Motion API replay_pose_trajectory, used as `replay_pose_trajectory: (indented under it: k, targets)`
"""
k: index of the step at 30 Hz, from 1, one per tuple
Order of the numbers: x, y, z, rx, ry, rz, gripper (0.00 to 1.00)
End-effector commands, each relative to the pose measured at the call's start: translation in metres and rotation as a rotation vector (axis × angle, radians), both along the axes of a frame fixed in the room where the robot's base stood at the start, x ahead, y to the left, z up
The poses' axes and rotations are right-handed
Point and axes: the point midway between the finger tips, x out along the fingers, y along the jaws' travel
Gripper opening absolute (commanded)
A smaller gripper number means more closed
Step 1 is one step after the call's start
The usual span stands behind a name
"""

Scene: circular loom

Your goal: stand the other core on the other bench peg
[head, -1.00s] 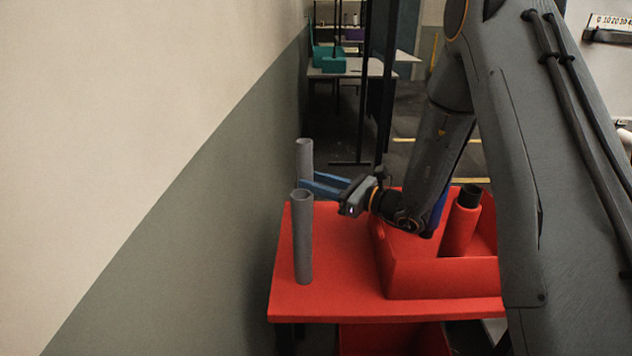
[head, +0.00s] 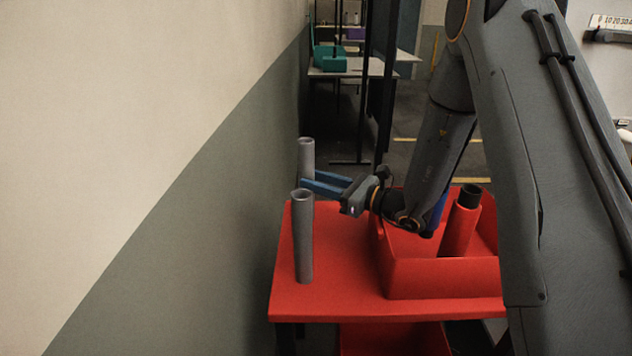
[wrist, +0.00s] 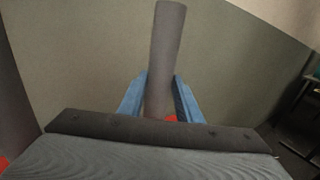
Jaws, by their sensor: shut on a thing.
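My gripper (head: 318,183) has its blue fingers shut on the far grey core (head: 307,151), a hollow tube held upright at the back left of the red bench (head: 330,290). In the wrist view the core (wrist: 165,60) stands between the two blue fingers, leaning slightly. Its lower end is hidden behind the near core and my fingers, so I cannot tell whether it touches the bench or a peg. The near grey core (head: 303,240) stands upright at the bench's left front. No bare peg shows.
A red bin (head: 440,280) on the right of the bench holds a red cylinder with a dark top (head: 462,222). A wall (head: 200,200) runs close along the bench's left side. The bench front between near core and bin is clear.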

Motion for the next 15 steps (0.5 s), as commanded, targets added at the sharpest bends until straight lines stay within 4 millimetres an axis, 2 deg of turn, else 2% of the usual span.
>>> replay_pose_trajectory:
  k: [15]
  targets:
    - [-0.0002, 0.0002, 0.0012, -0.001, 0.001, 0.0, 0.0]
